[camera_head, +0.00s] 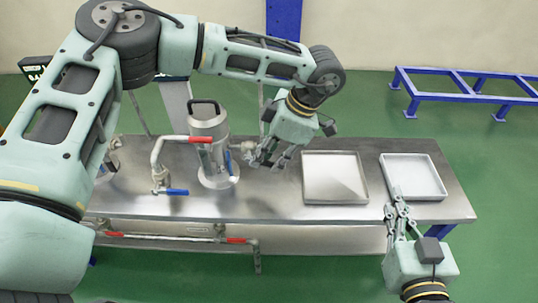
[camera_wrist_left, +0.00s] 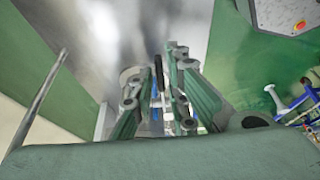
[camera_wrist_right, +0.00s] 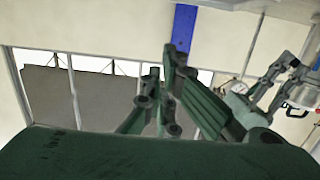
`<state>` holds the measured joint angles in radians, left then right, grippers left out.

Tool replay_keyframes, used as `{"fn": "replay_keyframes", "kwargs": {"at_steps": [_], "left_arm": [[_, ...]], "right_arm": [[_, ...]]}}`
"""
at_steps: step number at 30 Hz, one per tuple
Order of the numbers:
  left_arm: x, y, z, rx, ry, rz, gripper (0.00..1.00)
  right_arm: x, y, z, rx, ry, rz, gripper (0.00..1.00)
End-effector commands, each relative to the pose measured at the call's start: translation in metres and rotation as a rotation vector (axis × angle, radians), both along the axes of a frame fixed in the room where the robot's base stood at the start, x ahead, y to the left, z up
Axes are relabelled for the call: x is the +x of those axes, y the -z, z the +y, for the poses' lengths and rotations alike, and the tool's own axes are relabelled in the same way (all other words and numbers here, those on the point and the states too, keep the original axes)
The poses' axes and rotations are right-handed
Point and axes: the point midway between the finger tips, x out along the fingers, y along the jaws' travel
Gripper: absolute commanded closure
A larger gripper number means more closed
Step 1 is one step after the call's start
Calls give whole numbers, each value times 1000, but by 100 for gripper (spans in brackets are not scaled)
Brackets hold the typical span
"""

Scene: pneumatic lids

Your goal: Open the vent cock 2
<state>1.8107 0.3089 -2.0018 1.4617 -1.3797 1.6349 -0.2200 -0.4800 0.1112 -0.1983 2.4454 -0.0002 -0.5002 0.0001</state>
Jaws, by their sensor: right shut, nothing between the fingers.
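A metal vessel (camera_head: 208,135) with a dark top handle stands on the steel table. A small blue lever (camera_head: 228,162) shows upright at its front right, and a metal fitting (camera_head: 248,147) sticks out on its right. I cannot tell for sure which cock is vent cock 2. My left gripper (camera_head: 268,162) points down just right of the vessel, close to the fitting, with its fingers apart. In the left wrist view something blue (camera_wrist_left: 155,114) shows between the fingers; contact is unclear. My right gripper (camera_head: 396,198) is shut and empty at the table's front right, near a tray.
Two shallow trays, one left (camera_head: 334,197) and one right (camera_head: 416,193), lie on the table's right half. A blue frame (camera_head: 465,83) stands on the floor behind.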

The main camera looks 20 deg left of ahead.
Motion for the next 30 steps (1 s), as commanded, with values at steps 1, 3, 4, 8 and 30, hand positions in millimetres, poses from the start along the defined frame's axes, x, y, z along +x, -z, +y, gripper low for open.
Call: {"fn": "replay_keyframes", "kwargs": {"at_steps": [1,3,4,8,30], "left_arm": [[0,0,0,0,0,0,93],[0,0,0,0,0,0,99],[0,0,0,0,0,0,100],[0,0,0,0,0,0,100],[-2,-16,6,-345,-1,-98,100]], "right_arm": [[0,0,0,0,0,0,100],[0,0,0,0,0,1,100],[0,0,0,0,0,1,100],[0,0,0,0,1,1,100],[-5,21,-4,-25,6,99,100]]}}
